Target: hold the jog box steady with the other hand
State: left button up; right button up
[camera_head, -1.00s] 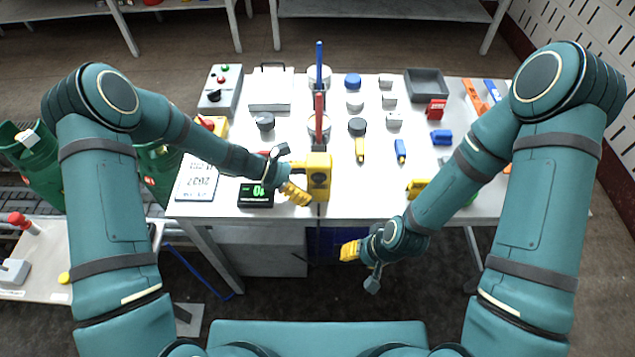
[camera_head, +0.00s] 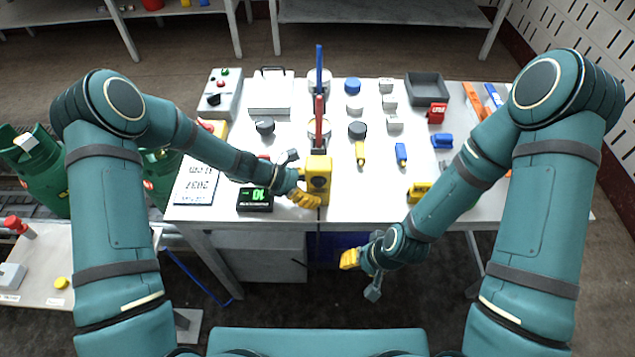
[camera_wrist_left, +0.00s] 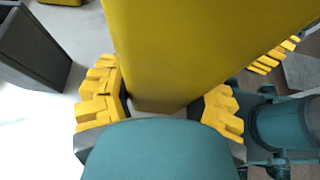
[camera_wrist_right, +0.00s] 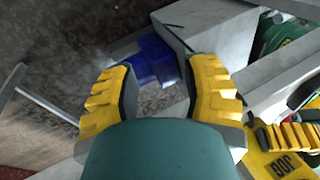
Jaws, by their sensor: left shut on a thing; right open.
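The yellow jog box (camera_head: 318,178) stands at the near edge of the white table, in front of the red post. My left gripper (camera_head: 305,197) is shut on the jog box from its left side. In the left wrist view the box's yellow body (camera_wrist_left: 190,40) fills the space between the yellow fingers (camera_wrist_left: 162,100). My right gripper (camera_head: 349,259) is open and empty, in front of the table edge and below the box. In the right wrist view the open fingers (camera_wrist_right: 162,82) stand apart from the jog box (camera_wrist_right: 285,155), whose lettering shows at the lower right.
The table (camera_head: 280,217) carries a black display with green digits (camera_head: 255,199) left of the box. Several small blue, yellow and grey parts lie to the right, with a grey tray (camera_head: 427,88) behind. Red and blue posts rise mid-table. Open floor lies in front of the table.

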grip_shut()
dwell(1.2)
